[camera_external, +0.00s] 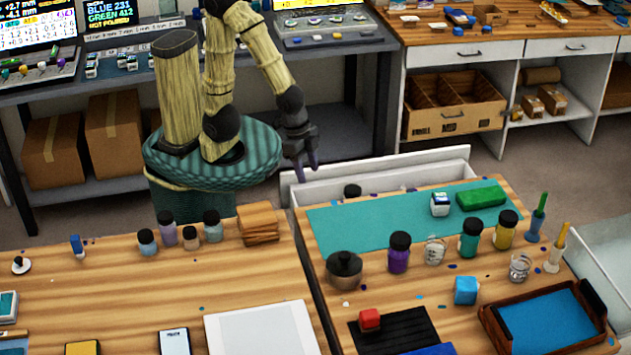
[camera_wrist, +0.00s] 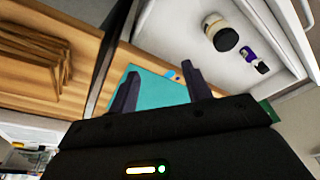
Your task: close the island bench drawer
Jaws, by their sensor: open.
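The white island bench drawer (camera_external: 400,164) stands open at the bench's far side, facing my arm. The jar's dark lid (camera_external: 352,190) also shows in the external view. My gripper (camera_external: 307,170) points down near the drawer's left end. Its fingers (camera_wrist: 160,80) are apart with nothing between them. I cannot tell whether they touch the drawer.
The island bench top (camera_external: 320,222) holds a teal mat (camera_external: 345,218), several jars, a blue-lined tray (camera_external: 545,320) and a stack of wooden pieces (camera_external: 258,222). A dark gap (camera_external: 312,285) splits the top. Clear floor (camera_external: 400,135) lies behind the drawer.

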